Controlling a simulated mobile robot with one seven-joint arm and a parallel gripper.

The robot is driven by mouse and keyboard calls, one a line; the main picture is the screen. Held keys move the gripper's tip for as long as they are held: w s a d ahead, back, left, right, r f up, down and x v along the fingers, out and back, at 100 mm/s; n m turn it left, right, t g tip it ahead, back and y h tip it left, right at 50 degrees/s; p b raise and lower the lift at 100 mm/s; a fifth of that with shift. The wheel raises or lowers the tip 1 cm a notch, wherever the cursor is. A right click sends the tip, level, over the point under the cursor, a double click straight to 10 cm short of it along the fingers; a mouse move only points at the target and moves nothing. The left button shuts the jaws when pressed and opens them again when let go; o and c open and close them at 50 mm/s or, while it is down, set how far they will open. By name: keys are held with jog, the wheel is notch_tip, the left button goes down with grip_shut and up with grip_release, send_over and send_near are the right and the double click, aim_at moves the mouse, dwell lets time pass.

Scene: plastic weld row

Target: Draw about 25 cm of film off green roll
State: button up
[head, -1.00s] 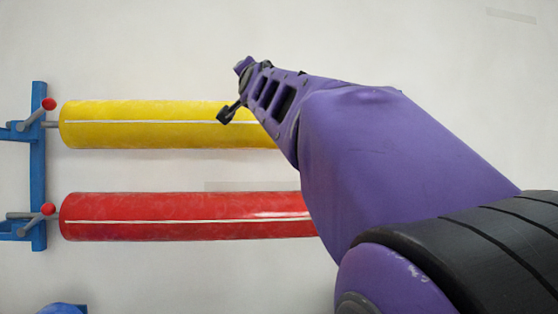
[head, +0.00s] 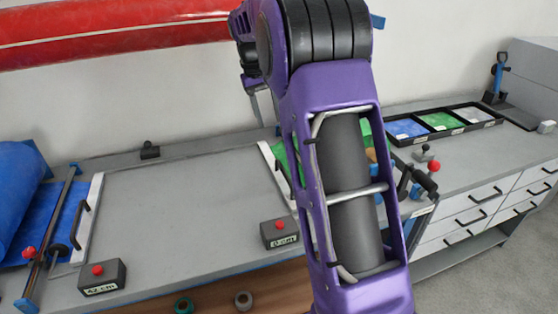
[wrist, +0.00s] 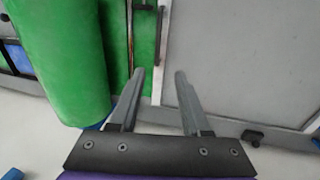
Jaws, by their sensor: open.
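The green roll (wrist: 60,60) stands large at the left of the wrist view. A flat strip of green film (wrist: 115,60) lies to its right, beside a pale bar (wrist: 168,45) with a dark handle (wrist: 159,50) at the table's edge. My gripper (wrist: 160,73) is open and empty, its fingertips just short of the handle in the picture; the exact gap is unclear. In the head view my arm hides most of the green roll and my gripper; a bit of green film (head: 284,160) shows beside the bar (head: 271,166).
The grey table (head: 180,200) is bare in the middle. Button boxes marked 42 cm (head: 102,277) and 0 cm (head: 279,233) stand on it. A blue roll (head: 15,200) is at left, a red roll (head: 110,30) above. A black tray (head: 440,121) and drawers (head: 480,208) are at right.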

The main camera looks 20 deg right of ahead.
aim_at(285, 172)
jog(key=d+f+b, duration=0.1)
jog(key=f, duration=0.4)
jog(key=d+f+b, duration=0.1)
jog(key=f, duration=0.5)
jog(key=d+f+b, duration=0.1)
jog(key=d+f, duration=0.1)
jog(key=f, duration=0.4)
jog(key=shift+s+f, duration=0.25)
jog(key=shift+s, duration=0.05)
grip_shut()
dwell(0.7)
